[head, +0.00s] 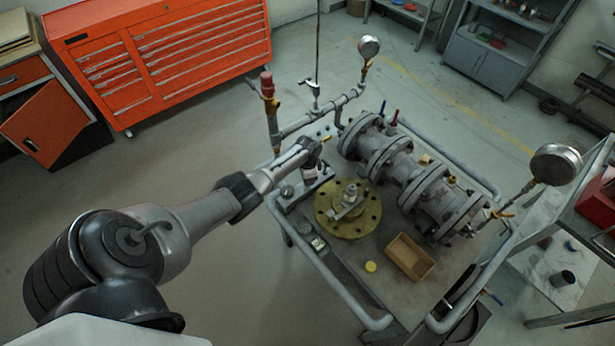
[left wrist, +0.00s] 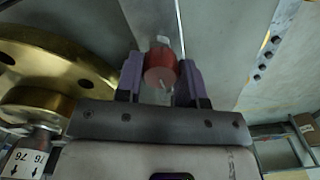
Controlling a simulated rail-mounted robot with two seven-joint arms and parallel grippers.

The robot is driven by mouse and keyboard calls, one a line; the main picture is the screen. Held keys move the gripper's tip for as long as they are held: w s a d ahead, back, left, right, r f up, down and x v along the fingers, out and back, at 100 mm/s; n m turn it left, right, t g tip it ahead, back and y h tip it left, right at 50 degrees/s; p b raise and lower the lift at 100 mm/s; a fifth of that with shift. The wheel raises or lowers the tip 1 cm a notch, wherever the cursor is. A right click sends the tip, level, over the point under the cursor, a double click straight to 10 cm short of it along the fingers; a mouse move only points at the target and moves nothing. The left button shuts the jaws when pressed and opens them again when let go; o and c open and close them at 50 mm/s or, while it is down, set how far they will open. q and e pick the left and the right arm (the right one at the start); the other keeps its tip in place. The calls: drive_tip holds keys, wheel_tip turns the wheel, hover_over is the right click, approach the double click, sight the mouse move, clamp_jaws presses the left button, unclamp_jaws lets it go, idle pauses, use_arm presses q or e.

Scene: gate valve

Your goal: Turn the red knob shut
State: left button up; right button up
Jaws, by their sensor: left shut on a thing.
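The red knob (left wrist: 160,74) shows in the left wrist view between the two purple fingers of my left gripper (left wrist: 160,84). The fingers are shut on its sides. In the head view my left arm reaches in from the left, and the left gripper (head: 312,165) is at the back left part of the cart, beside the brass flange. I cannot make out the knob there; the gripper seems to hide it. My right gripper is in neither view.
The round brass flange (head: 358,222) lies close to my left gripper; it also fills the left of the wrist view (left wrist: 50,62). The grey valve pipe assembly (head: 405,170), a wooden tray (head: 410,257) and a yellow cap (head: 371,266) are on the cart. A gauge (head: 556,163) stands right.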

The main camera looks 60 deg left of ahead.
use_arm(q)
drive_tip(key=shift+m, duration=0.4)
drive_tip(key=o, duration=0.9)
drive_tip(key=shift+r, duration=0.1)
drive_tip(key=shift+r, duration=0.3)
drive_tip(key=shift+r+p, duration=1.45)
drive_tip(key=shift+r, duration=5.1)
